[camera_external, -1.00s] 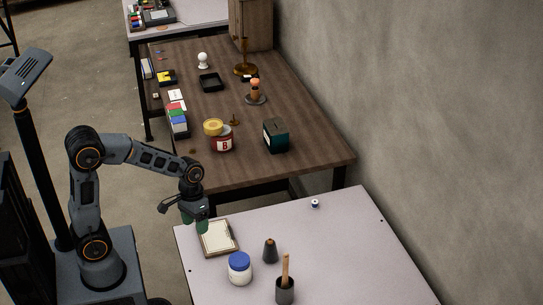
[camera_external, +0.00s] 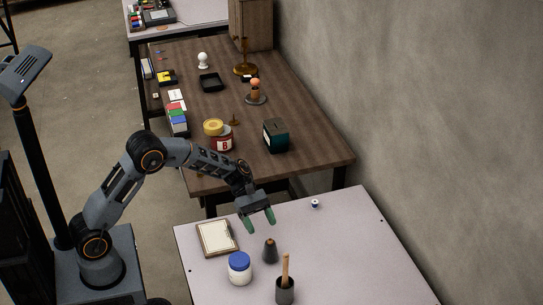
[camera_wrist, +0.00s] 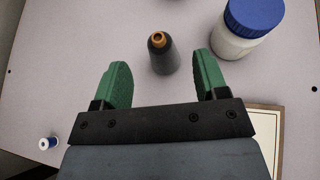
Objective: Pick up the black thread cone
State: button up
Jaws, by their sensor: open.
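The black thread cone (camera_external: 270,252) stands upright on the light table, with a small orange-brown tip. In the wrist view the cone (camera_wrist: 162,58) stands ahead of my gripper, between the lines of the two fingers. My gripper (camera_external: 258,221) has green fingertips and is open and empty. It hangs above the table, just behind and above the cone in the external view. In the wrist view my gripper (camera_wrist: 163,80) has its fingers spread wide, and neither visibly touches the cone.
A white jar with a blue lid (camera_external: 239,268) stands close left of the cone. A dark cup with a wooden stick (camera_external: 285,290) is in front. A small white-and-blue spool (camera_external: 315,203) sits behind right. The table's right side is clear.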

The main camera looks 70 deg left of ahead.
aim_at(273, 246)
jog(key=shift+x, duration=4.15)
jog(key=shift+w+r, duration=0.1)
jog(key=shift+r, duration=0.05)
jog(key=c, duration=1.1)
